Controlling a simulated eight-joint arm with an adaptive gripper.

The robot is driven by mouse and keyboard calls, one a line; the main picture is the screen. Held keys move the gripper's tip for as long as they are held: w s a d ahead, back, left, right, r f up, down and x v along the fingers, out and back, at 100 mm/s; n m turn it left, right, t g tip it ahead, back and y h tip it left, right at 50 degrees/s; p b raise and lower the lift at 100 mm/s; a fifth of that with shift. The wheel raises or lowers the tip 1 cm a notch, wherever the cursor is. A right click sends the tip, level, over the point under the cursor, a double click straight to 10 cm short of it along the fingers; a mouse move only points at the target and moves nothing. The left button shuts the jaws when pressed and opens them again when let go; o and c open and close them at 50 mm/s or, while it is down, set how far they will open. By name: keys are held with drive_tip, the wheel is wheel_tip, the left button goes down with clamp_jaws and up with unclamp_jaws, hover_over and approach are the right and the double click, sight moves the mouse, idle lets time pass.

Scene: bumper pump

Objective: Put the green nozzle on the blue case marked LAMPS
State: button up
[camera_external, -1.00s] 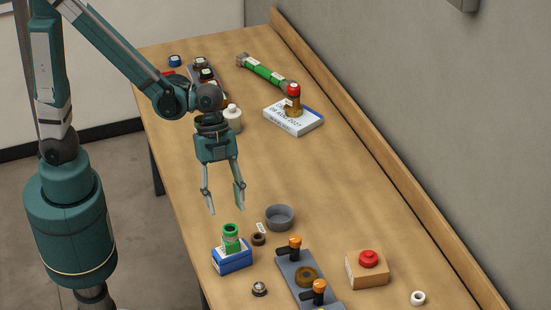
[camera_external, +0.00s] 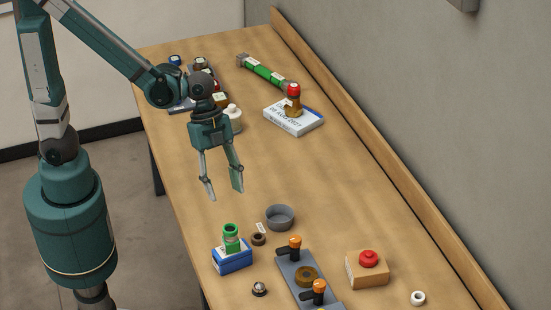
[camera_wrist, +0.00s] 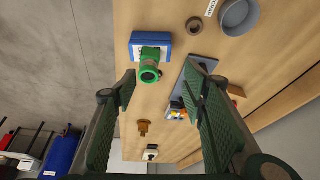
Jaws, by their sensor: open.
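The green nozzle (camera_external: 231,236) stands upright on top of the blue case (camera_external: 233,262) near the front left of the table. The case has a white label whose writing is too small to read. In the wrist view the nozzle (camera_wrist: 150,72) shows its open ring end, with the blue case (camera_wrist: 136,40) behind it. My gripper (camera_external: 224,194) is open and empty, pointing down, in the air above and behind the nozzle, apart from it. The wrist view also shows the open fingers of my gripper (camera_wrist: 160,85) with nothing held between them.
A grey bowl (camera_external: 280,217) and a small brown ring (camera_external: 258,239) sit near the case. A grey plate with orange-topped valves (camera_external: 295,247) and a box with a red button (camera_external: 367,262) lie to the right. A white box (camera_external: 284,122) stands farther back. The middle table is clear.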

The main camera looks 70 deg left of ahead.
drive_tip(key=s+a+r+n+t+y, duration=0.1)
drive_tip(key=a+r+n, duration=0.3)
drive_tip(key=a, duration=0.5)
drive_tip(key=s+a+r+n+t+y, duration=0.1)
drive_tip(key=s+a+r+n+t, duration=0.1)
drive_tip(key=a+n, duration=0.4)
drive_tip(key=s+a+r+n+t+y, duration=0.2)
drive_tip(key=a+r+n, duration=0.3)
drive_tip(key=a, duration=0.7)
drive_tip(key=shift+a+r+n+t, duration=0.4)
drive_tip(key=shift+r+t, duration=0.2)
drive_tip(key=shift+r, duration=0.3)
wheel_tip(320, 180, down, 8)
drive_tip(key=b, duration=0.7)
drive_tip(key=shift+b, duration=0.35)
drive_tip(key=shift+r, duration=0.15)
